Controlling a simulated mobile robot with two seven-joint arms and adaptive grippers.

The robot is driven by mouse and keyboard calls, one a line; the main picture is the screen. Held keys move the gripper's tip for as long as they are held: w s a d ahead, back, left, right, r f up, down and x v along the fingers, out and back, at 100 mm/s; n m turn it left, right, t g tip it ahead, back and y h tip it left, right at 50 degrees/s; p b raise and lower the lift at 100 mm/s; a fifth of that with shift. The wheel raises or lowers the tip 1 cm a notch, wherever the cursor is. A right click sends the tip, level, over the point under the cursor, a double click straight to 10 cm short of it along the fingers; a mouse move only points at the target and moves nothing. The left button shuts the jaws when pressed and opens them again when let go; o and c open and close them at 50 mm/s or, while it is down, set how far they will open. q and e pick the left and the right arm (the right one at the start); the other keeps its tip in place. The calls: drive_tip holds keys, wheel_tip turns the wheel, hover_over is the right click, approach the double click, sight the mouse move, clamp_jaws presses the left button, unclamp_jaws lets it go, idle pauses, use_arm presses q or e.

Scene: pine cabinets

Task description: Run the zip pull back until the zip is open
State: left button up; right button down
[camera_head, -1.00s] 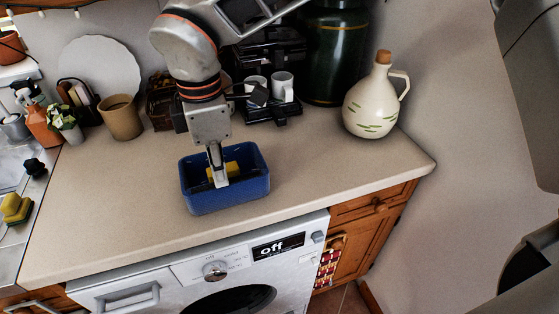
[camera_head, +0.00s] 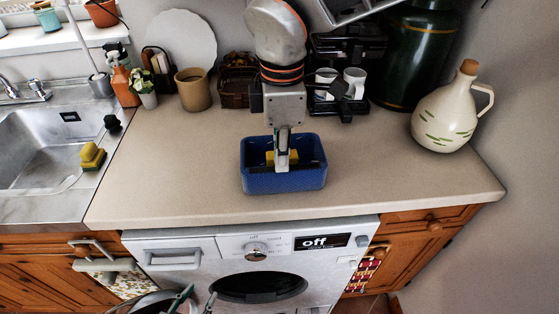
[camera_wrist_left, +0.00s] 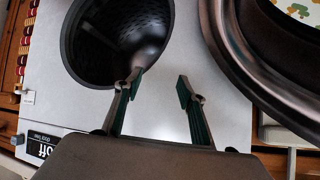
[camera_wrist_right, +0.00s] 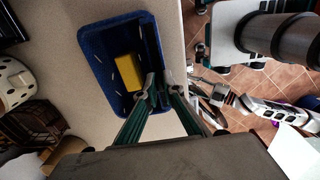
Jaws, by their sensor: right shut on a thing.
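No zip or zip pull can be made out. A blue open-topped box (camera_head: 262,184) stands on the counter. A yellow block (camera_head: 293,156) lies inside it. In the right wrist view the box (camera_wrist_right: 92,50) shows short white marks inside, beside the yellow block (camera_wrist_right: 128,72). My right gripper (camera_head: 281,165) reaches down from above at the near wall of the box. In its wrist view the right gripper (camera_wrist_right: 158,82) has its fingers shut on that wall. My left gripper (camera_head: 199,299) is open and empty, low in front of the washing machine; it also shows in the left wrist view (camera_wrist_left: 158,86).
The washing machine (camera_head: 205,262) sits under the counter (camera_head: 390,180). A sink (camera_head: 45,150) with a sponge (camera_head: 92,156) is left. Counter either side of the box is clear.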

sight(263, 170)
drive_tip(key=shift+w+d, duration=0.1)
drive_tip(key=shift+d, duration=1.25)
drive_tip(key=shift+a, duration=0.1)
drive_tip(key=shift+a+f+b, duration=0.1)
drive_tip(key=shift+a+b, duration=0.3)
drive_tip(key=shift+a, duration=1)
drive_tip(key=shift+s+a, duration=0.2)
drive_tip(key=shift+a, duration=1.65)
drive_tip(key=shift+d, duration=0.15)
drive_tip(key=shift+w+d, duration=0.1)
drive_tip(key=shift+d, duration=1.3)
